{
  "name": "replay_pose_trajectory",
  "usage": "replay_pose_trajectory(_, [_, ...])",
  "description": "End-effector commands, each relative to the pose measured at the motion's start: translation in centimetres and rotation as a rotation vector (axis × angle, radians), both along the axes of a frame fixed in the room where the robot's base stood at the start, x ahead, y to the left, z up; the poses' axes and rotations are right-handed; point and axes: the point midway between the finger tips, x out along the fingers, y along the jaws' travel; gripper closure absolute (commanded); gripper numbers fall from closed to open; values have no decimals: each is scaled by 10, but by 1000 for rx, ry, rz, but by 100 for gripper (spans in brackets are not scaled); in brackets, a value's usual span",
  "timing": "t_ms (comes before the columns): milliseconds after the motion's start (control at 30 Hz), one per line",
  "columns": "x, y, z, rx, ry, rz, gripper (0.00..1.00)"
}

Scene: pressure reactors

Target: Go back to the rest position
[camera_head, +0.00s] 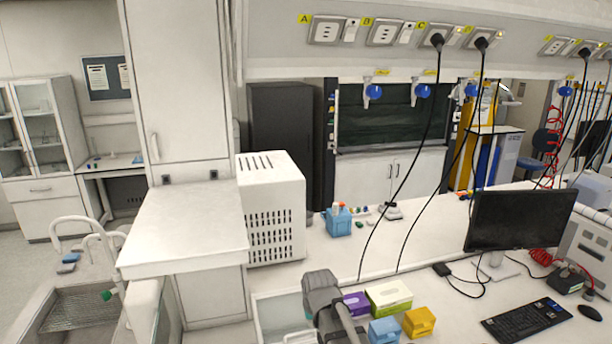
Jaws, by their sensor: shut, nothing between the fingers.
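Part of my own arm, a grey rounded joint with a link, shows at the bottom edge, a little right of the middle. It stands in front of the bench and hides part of it. My gripper is not in view. No pressure reactor can be made out in this view.
Beside my arm are a purple box (356,304), a green-and-white box (389,296), a blue box (384,331) and a yellow box (419,322). A monitor (519,220) and keyboard (526,320) stand right. A white vented unit (273,208) stands left. Black cables hang over the bench.

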Motion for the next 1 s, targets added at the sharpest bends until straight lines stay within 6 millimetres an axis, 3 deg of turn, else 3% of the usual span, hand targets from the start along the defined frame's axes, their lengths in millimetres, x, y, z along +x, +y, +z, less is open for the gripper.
replay_pose_trajectory(33, [-7,-11,-21,-3,13,-12,100])
replay_pose_trajectory(200, [-25,-39,-54,-12,53,-50,100])
replay_pose_trajectory(800, [-95,-126,-165,-27,199,-179,100])
replay_pose_trajectory(1000, [-114,-144,-190,-29,236,-210,100])
